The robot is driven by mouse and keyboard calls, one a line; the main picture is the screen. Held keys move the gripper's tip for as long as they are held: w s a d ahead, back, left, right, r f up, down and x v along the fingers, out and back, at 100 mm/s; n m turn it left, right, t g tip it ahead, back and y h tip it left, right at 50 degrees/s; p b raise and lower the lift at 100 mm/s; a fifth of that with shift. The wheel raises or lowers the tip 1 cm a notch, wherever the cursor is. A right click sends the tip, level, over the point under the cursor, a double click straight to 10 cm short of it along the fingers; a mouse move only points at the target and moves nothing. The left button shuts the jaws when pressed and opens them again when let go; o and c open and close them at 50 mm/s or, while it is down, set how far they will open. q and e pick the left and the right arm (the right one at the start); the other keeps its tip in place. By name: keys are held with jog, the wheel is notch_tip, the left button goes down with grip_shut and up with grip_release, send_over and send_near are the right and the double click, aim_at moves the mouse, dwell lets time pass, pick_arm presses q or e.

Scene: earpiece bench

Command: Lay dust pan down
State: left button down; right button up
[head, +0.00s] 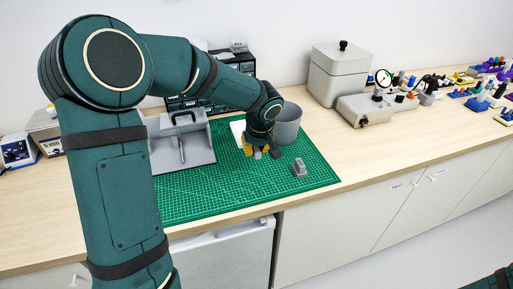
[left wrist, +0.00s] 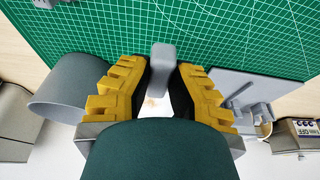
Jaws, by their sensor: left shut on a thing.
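My left gripper (head: 262,150) is over the green cutting mat (head: 240,185), just left of the grey bucket. My right gripper is not in view.
A grey bucket (head: 287,125) stands close right of the gripper. A grey open-fronted tray (head: 180,155) sits on the mat's left. A small grey piece (head: 299,168) lies front right. The front middle of the mat is clear.

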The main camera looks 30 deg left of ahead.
pick_arm(q)
jog(key=shift+f+b, duration=0.35)
jog(key=shift+b, duration=0.2)
jog(key=b, duration=0.5)
send_over(256, 172)
jog(key=f, duration=0.5)
jog(key=shift+s+d, duration=0.25)
jog(key=shift+s, duration=0.05)
jog(key=shift+f, duration=0.85)
jog(key=shift+f, duration=0.25)
jog(key=c, duration=1)
grip_release()
jog(key=shift+o, duration=0.2)
jog(key=shift+r, duration=0.1)
